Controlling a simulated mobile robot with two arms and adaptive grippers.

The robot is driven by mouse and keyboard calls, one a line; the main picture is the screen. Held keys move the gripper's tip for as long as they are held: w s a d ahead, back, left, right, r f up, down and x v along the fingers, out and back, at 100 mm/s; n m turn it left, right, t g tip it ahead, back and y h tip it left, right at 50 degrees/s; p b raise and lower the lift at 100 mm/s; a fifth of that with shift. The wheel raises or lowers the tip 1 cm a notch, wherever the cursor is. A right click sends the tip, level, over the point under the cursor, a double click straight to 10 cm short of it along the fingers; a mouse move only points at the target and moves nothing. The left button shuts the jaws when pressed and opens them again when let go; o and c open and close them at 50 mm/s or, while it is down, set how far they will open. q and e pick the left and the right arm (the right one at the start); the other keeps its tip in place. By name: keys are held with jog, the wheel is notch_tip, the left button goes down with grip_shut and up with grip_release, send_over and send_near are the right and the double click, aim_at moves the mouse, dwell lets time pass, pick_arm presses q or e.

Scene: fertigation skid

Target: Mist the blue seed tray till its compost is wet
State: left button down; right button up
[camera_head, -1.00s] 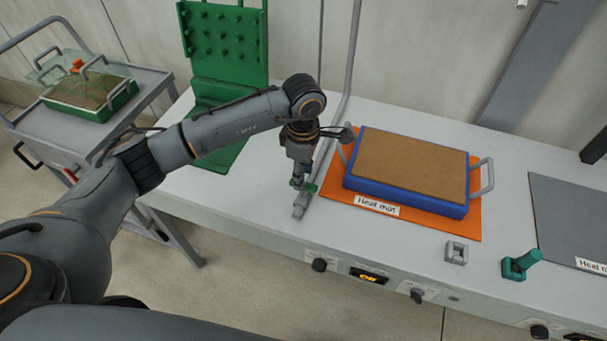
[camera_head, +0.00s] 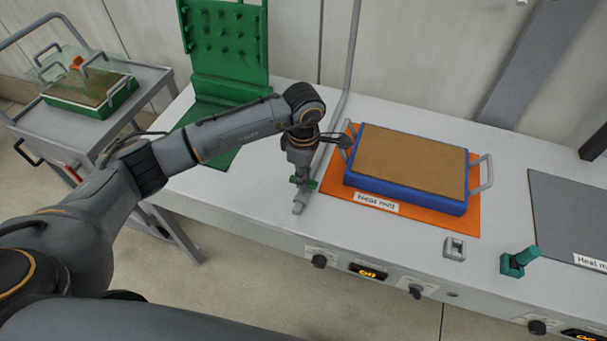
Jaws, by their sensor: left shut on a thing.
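The blue seed tray (camera_head: 405,192) lies on an orange heat mat (camera_head: 361,188) on the bench. Its compost (camera_head: 410,160) is an even light brown; I cannot tell any wet patch. My left gripper (camera_head: 301,182) points down just left of the tray. It is shut on a grey lance-like tool (camera_head: 299,206) with a green part at the fingers. A small dark rounded head (camera_head: 345,142) shows at the tray's upper left corner; how it joins the tool is hidden. My right gripper is not in view.
A green pegboard stand (camera_head: 225,45) is behind my left arm. A cart (camera_head: 92,127) at left carries a green tray (camera_head: 100,107) under a clear cover. A grey bracket (camera_head: 454,248) and a teal lever (camera_head: 520,260) sit near the bench's front. A grey mat (camera_head: 575,215) lies at right.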

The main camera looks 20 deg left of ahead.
pick_arm(q)
jog(key=n+b, duration=0.2)
jog(key=n, duration=0.1)
jog(key=shift+f, duration=0.15)
jog(key=n+b, duration=0.3)
jog(key=n, duration=0.1)
jog(key=shift+n, duration=0.4)
jog(key=n+b, duration=0.2)
jog(key=n, duration=0.2)
jog(key=shift+r+n+b, duration=0.2)
jog(key=shift+n+b, duration=0.4)
jog(key=shift+n, duration=1.5)
jog(key=c, duration=1.3)
grip_release()
